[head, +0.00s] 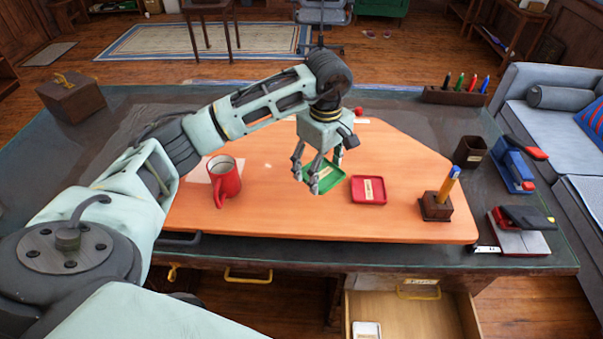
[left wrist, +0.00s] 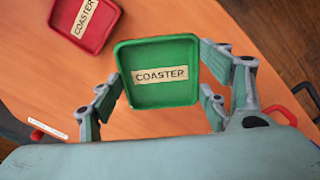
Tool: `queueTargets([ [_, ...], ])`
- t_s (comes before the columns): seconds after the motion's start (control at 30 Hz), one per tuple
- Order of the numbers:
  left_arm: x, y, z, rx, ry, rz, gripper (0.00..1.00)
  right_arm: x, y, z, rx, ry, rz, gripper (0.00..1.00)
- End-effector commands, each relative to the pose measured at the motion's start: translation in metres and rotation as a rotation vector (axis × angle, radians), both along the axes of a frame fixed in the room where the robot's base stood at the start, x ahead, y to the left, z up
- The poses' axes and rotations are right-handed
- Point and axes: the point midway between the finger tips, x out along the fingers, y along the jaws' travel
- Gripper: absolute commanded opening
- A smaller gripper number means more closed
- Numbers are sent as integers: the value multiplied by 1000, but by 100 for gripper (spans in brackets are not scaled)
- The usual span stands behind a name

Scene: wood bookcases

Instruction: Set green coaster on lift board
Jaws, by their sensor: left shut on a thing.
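The green coaster (head: 327,178) is a square tray with a "COASTER" label, seen face on in the left wrist view (left wrist: 157,90). My left gripper (head: 316,180) points down over the middle of the desk and is shut on the green coaster, with fingers at both of its sides. The lift board (head: 270,215) is the broad orange wooden panel on the dark desk. The coaster is over this board; whether it touches the surface is hard to tell. My right gripper is in neither view.
A red coaster (head: 368,190) lies just right of the green one. A red mug (head: 228,180) stands at the board's left, and a pen block (head: 435,206) at its right. A pencil cup (head: 469,152) and staplers are farther right. An open drawer (head: 410,315) juts out in front.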

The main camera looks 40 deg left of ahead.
Motion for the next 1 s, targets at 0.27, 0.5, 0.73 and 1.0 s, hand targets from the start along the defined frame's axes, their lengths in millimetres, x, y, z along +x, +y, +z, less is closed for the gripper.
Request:
queueTargets([
  [0.27,-6,44,-25,-1,1,1,42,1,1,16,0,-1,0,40],
  [0.5,-7,47,-42,-1,3,-1,42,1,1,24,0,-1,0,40],
  [0.73,-6,48,-68,-1,-1,-1,42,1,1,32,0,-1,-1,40],
  [1.0,-6,48,-72,0,-1,-1,42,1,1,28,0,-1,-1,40],
])
